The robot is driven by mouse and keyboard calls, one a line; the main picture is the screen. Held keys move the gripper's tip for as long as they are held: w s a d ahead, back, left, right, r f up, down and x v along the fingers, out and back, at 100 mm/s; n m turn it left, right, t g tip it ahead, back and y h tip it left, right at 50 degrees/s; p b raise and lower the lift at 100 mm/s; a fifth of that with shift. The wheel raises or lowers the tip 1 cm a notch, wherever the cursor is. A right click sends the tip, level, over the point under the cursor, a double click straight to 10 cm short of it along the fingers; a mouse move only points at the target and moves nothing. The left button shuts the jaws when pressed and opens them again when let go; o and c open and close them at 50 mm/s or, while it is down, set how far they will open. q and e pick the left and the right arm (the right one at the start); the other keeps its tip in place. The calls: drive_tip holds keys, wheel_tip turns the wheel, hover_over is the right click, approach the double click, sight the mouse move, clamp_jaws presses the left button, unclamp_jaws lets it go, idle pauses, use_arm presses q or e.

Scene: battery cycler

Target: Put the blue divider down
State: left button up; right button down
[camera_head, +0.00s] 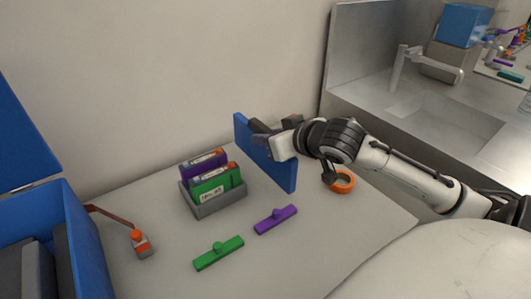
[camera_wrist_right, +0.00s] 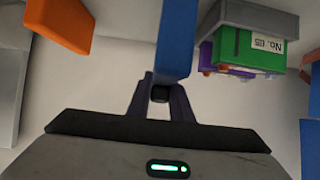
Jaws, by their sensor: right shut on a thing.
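The blue divider (camera_head: 282,174) is a thin flat panel held upright on edge over the back of the table. My right gripper (camera_head: 268,136) is shut on it, reaching in from the right near its upper edge. In the right wrist view the divider (camera_wrist_right: 178,40) runs up from between the fingers of the gripper (camera_wrist_right: 160,92). I cannot tell whether its lower edge touches the table. My left gripper is in neither view.
A grey holder (camera_head: 220,203) with purple and green cartridges stands left of the divider. A purple bar (camera_head: 276,220) and a green bar (camera_head: 218,253) lie in front. An orange ring (camera_head: 343,184) lies right. An open blue case (camera_head: 85,240) stands far left.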

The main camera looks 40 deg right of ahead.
drive_tip(key=shift+f, duration=1.75)
drive_tip(key=shift+f, duration=0.1)
drive_tip(key=c, duration=1.6)
unclamp_jaws()
drive_tip(key=shift+f, duration=0.1)
drive_tip(key=shift+r, duration=0.2)
drive_tip(key=shift+v, duration=3.75)
